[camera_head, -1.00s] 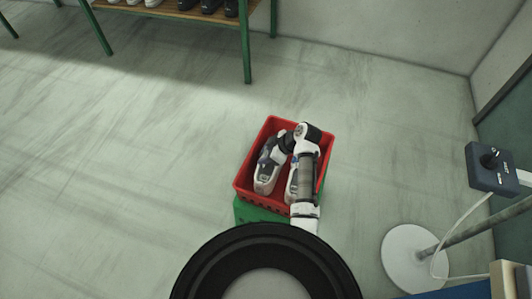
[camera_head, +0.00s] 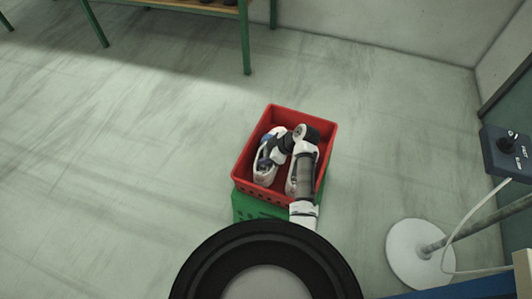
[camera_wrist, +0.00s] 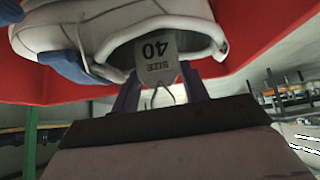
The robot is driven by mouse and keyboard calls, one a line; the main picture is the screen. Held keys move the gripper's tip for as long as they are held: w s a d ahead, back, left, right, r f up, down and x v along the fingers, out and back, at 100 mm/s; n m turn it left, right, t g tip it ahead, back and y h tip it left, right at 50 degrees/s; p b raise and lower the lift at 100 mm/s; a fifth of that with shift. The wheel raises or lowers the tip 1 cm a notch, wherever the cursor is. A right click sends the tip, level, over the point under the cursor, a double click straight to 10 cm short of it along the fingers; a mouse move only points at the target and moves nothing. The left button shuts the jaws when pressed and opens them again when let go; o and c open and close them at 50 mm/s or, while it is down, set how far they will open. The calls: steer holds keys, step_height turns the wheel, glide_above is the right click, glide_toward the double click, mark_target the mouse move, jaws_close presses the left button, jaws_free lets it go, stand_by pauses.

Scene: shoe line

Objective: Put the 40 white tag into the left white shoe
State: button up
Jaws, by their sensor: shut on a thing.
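The white tag (camera_wrist: 157,58), printed "SIZE 40" and upside down in the wrist view, is held between the fingers of my gripper (camera_wrist: 160,88). Its far end lies in front of the opening of a white shoe (camera_wrist: 110,25) with blue parts; I cannot tell whether it is inside. In the head view the left white shoe (camera_head: 264,170) sits in the red crate, with my wrist over it. The right white shoe (camera_head: 293,180) is beside it, partly hidden by my arm. The tag is hidden in the head view.
The red crate (camera_head: 243,165) stands on a green crate (camera_head: 244,206). A green-legged shoe rack (camera_head: 245,40) is at the back. A stand with a round white base (camera_head: 408,250) and a control box (camera_head: 505,150) is on the right. The floor to the left is clear.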

steer(key=shift+f, duration=0.1)
steer(key=o, duration=1)
steer(key=shift+o, duration=0.2)
steer(key=v, duration=1.3)
steer(key=shift+d+r, duration=0.25)
steer(key=shift+d, duration=0.05)
